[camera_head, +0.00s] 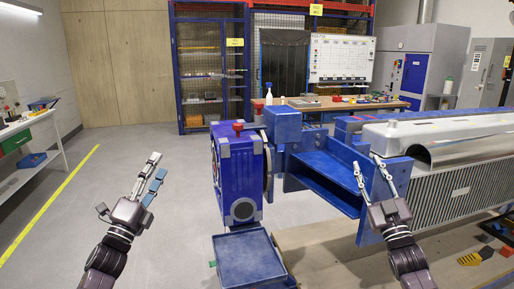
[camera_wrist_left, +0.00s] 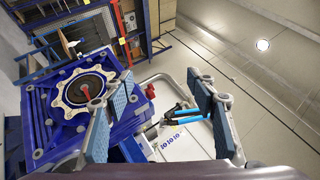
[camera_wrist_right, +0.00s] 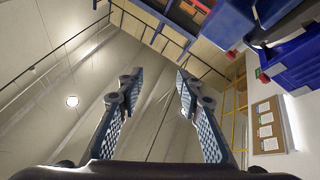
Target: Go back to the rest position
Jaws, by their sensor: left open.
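My left gripper (camera_head: 157,166) is raised over the open floor, left of the blue rotary jig (camera_head: 240,178) and apart from it. The left wrist view shows this gripper (camera_wrist_left: 158,76) with its fingers spread and nothing between them. My right gripper (camera_head: 369,166) is raised in front of the blue bracket and the grey machine bed; the head view does not show whether it touches them. The right wrist view shows its fingers (camera_wrist_right: 159,76) apart and empty. A blue plate with a pale toothed ring (camera_wrist_left: 62,98) shows behind the left finger in the left wrist view.
A blue tray (camera_head: 250,262) sits low at the jig's foot. A large grey machine with a ribbed side (camera_head: 462,192) fills the right. A workbench (camera_head: 345,106) with small items stands behind. Free grey floor (camera_head: 120,165) lies left, marked by a yellow line (camera_head: 45,205).

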